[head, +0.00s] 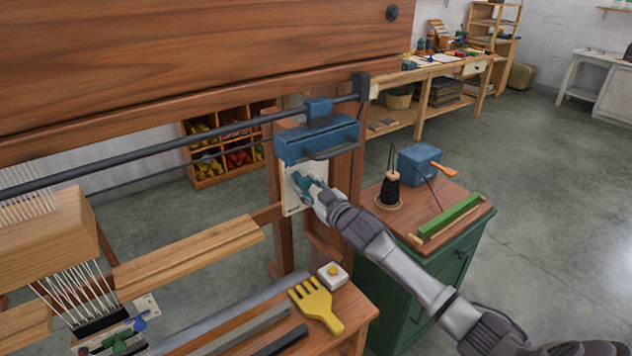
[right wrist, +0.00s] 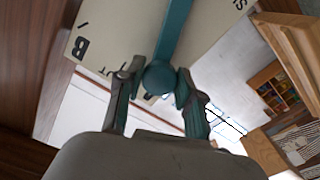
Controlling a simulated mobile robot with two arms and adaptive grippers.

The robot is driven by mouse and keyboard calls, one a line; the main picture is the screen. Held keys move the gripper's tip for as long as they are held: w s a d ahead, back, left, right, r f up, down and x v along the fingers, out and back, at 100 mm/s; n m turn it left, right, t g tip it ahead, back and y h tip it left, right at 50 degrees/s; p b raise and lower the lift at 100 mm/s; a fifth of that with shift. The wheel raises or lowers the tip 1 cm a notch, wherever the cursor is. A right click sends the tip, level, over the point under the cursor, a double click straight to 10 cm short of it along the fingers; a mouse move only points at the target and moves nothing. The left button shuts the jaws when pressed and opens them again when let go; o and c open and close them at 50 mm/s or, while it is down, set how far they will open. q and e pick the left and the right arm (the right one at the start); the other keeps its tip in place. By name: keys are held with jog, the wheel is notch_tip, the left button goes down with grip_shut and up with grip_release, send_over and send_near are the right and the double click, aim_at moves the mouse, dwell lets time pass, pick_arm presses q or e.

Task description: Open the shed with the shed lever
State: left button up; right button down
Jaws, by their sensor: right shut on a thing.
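The shed lever (right wrist: 176,32) is a teal bar ending in a round knob, mounted in front of a cream plate with black letters. In the head view the plate (head: 290,203) is on the wooden post below a blue housing, and the teal lever (head: 299,182) shows in front of it. My right gripper (head: 313,190) reaches in from the lower right; in the wrist view its fingers (right wrist: 158,79) are shut on the knob, one on each side. The fingers hide part of the lever's end in the head view. My left gripper is not in view.
A green cabinet (head: 411,290) beside my right arm holds a black thread cone (head: 389,190), a blue box (head: 419,164) and a green bar (head: 449,217). A yellow comb (head: 317,303) and a white button box (head: 333,275) lie on the loom bench. The floor at right is clear.

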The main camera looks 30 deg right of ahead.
jog(key=shift+a+f+n, duration=0.35)
jog(key=shift+a+n, duration=0.35)
jog(key=shift+n, duration=0.1)
jog(key=c, duration=0.7)
grip_release()
jog(key=shift+c, duration=0.2)
jog(key=s, duration=1.2)
jog(key=shift+d, duration=0.45)
